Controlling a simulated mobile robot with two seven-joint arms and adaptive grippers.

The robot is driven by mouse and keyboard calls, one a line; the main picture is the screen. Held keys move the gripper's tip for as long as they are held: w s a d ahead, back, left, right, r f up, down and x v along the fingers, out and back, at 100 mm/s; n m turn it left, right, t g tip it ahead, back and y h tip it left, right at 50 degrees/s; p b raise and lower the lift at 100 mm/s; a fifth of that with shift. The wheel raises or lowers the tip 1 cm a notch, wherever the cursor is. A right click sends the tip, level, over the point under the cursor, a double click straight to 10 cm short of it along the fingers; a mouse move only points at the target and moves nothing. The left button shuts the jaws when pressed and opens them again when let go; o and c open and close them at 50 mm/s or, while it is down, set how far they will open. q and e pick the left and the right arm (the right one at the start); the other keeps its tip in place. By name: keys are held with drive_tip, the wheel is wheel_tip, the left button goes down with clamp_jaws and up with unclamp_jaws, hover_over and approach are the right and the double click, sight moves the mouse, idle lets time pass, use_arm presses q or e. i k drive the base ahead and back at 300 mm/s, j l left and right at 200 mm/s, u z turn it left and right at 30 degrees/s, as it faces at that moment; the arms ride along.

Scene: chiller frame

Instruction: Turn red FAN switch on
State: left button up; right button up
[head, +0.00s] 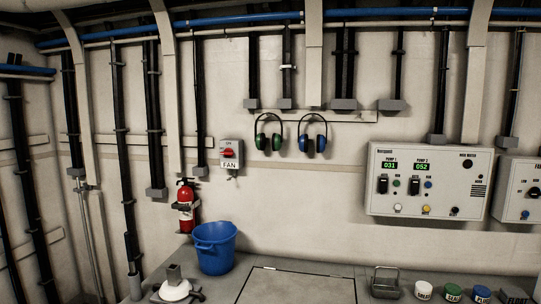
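The FAN switch box (231,154) is a small grey-white box on the back wall, left of centre in the head view. A red rotary handle (228,153) sits on its front and looks roughly horizontal. A label reading FAN (229,165) is below the handle. The small marks around the handle are too small to read. Neither of my grippers shows in the head view, and nothing touches the switch.
A red fire extinguisher (186,208) hangs below left of the switch. A blue bucket (215,249) stands on the surface below. Green earmuffs (268,134) and blue earmuffs (312,136) hang to the right. A pump control panel (429,203) is farther right. Wall around the switch is clear.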

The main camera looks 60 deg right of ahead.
sight(229, 153)
drive_tip(key=z, duration=1.7)
